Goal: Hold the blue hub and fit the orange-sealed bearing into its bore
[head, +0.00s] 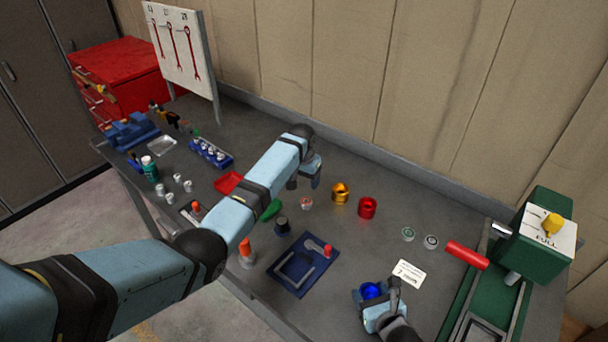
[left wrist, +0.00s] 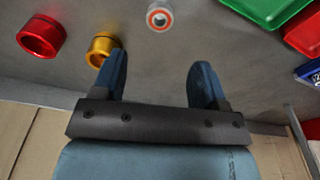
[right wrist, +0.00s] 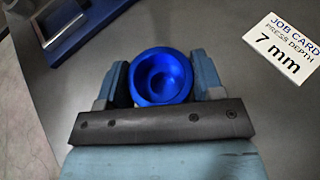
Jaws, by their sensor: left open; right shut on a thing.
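The blue hub (right wrist: 160,76) is between the fingers of my right gripper (right wrist: 162,80), which is shut on it; its open bore faces the right wrist camera. The hub also shows in the head view (head: 371,291) at the front right of the bench. The orange-sealed bearing (left wrist: 159,17) lies on the bench, a small metal ring with an orange-red seal; it also shows in the head view (head: 306,203). My left gripper (left wrist: 158,72) is open and empty, with the bearing just beyond its fingertips. In the head view the left gripper (head: 306,180) hangs behind the bearing.
A gold hub (head: 341,192) and a red hub (head: 367,207) stand right of the bearing. Two other bearings (head: 408,234) (head: 431,242) lie near the green press (head: 535,240). A job card (head: 408,273) reads 7 mm. A blue tray (head: 290,285) and green tray (head: 271,210) lie left.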

